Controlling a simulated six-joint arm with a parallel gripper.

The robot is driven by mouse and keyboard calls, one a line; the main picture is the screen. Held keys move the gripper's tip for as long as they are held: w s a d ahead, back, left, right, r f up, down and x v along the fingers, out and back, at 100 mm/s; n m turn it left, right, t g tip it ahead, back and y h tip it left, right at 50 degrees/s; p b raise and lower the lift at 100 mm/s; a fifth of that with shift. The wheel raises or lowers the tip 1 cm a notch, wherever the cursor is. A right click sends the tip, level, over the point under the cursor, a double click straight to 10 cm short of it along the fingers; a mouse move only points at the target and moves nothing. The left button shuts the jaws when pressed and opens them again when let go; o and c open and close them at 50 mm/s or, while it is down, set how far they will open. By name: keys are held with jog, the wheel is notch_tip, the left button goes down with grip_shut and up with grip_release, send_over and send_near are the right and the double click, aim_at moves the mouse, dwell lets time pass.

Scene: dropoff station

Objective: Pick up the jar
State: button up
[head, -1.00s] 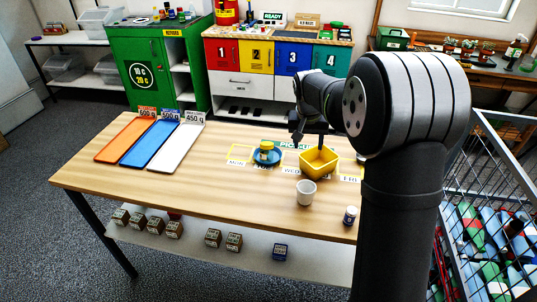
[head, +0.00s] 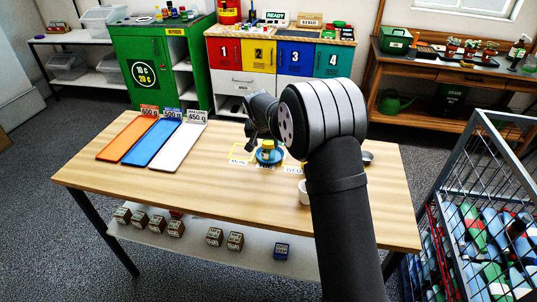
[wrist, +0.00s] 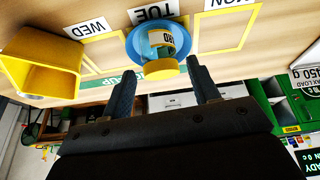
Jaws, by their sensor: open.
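The jar (head: 268,147) has a yellow lid and stands in a round blue dish (head: 259,158) near the far edge of the table. In the wrist view the jar (wrist: 163,45) shows a pale label, with the blue dish (wrist: 133,43) around its base. My gripper (wrist: 163,68) is open and empty. Its two fingers point toward the jar, and the lid shows between and just beyond their tips. In the head view my arm hides part of the gripper, so the exact gap to the jar is hard to judge.
A yellow square container (wrist: 45,55) stands beside the dish, near the WED label. A white cup (head: 303,193) is partly behind my arm. Orange, blue and white trays (head: 178,147) lie on the table's left. The front middle of the table (head: 200,190) is clear.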

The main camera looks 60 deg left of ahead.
aim_at(268, 146)
jog(key=x, duration=0.6)
jog(key=shift+w+f, duration=0.2)
jog(key=shift+w, duration=0.05)
jog(key=c, duration=0.8)
jog(key=shift+r, duration=0.1)
